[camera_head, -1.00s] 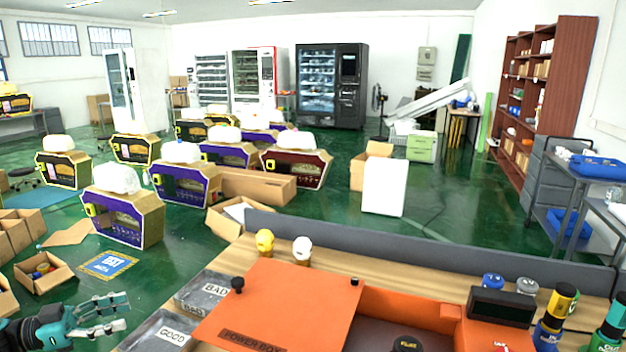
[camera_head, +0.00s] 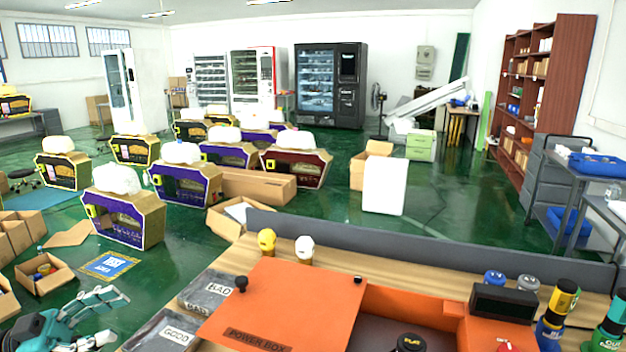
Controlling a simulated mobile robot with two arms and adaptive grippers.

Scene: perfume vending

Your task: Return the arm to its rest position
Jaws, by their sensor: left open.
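My left gripper (camera_head: 112,318) is at the lower left of the head view, left of the workbench. Its fingers are spread apart with nothing between them. It is beside the GOOD tray (camera_head: 165,330) and the BAD tray (camera_head: 205,292), apart from both. My right arm and gripper do not show.
The wooden bench (camera_head: 425,292) holds an orange power box (camera_head: 285,305), a yellow-capped bottle (camera_head: 267,241), a white-capped bottle (camera_head: 304,249) and several bottles at right. A grey panel (camera_head: 430,247) runs along its back edge. An open carton (camera_head: 42,274) is on the floor at left.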

